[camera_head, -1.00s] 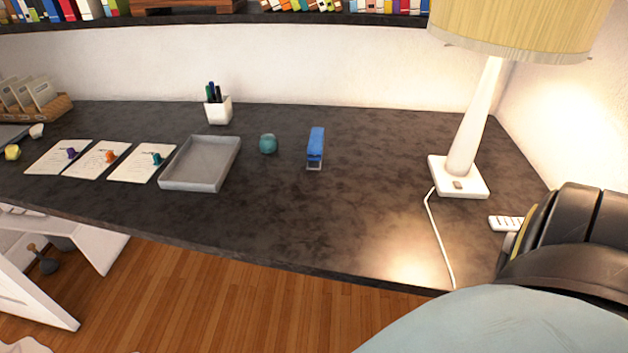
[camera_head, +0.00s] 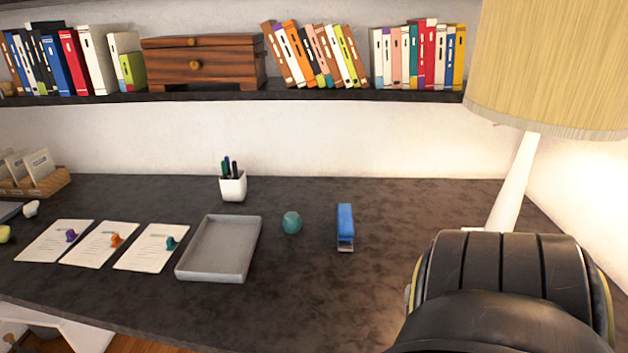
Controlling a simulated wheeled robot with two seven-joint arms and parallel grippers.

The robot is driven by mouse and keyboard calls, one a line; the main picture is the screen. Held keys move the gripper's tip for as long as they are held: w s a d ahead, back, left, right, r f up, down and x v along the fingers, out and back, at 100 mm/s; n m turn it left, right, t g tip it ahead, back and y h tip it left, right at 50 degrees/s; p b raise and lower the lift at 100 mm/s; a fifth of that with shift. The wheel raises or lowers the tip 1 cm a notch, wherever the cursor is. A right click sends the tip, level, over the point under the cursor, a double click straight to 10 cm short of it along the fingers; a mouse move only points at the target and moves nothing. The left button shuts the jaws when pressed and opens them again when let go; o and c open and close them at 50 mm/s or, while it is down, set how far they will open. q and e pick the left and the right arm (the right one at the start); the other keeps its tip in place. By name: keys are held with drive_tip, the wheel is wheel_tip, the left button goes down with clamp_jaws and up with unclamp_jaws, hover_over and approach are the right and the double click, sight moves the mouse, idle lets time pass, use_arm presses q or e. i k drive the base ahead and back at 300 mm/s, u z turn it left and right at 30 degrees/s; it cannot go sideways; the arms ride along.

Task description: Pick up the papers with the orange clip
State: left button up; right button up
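The papers with the orange clip (camera_head: 98,246) lie flat on the dark desk at the left, the middle one of three paper sets in a row. The orange clip (camera_head: 116,240) sits on their right side. The papers with the purple clip (camera_head: 52,242) lie just to their left. The papers with the teal clip (camera_head: 148,250) lie just to their right. A black part of my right arm fills the lower right. Neither gripper shows.
A grey tray (camera_head: 218,248) stands right of the papers, then a teal round object (camera_head: 292,222) and a blue stapler (camera_head: 345,226). A white pen cup (camera_head: 233,186) stands behind. A lamp (camera_head: 512,185) is at the right. A bookshelf (camera_head: 330,96) overhangs the back. Bare desk lies in front of the stapler.

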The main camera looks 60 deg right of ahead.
sight(93, 251)
drive_tip(key=i, duration=1.25)
drive_tip(key=z, duration=3)
drive_tip(key=i, duration=0.5)
drive_tip(key=u, duration=0.4)
drive_tip(key=k, duration=1.05)
drive_tip(key=u, duration=1.1)
drive_tip(key=i, duration=0.75)
drive_tip(key=u, duration=0.4)
drive_tip(key=k, duration=0.4)
drive_tip(key=u, duration=0.05)
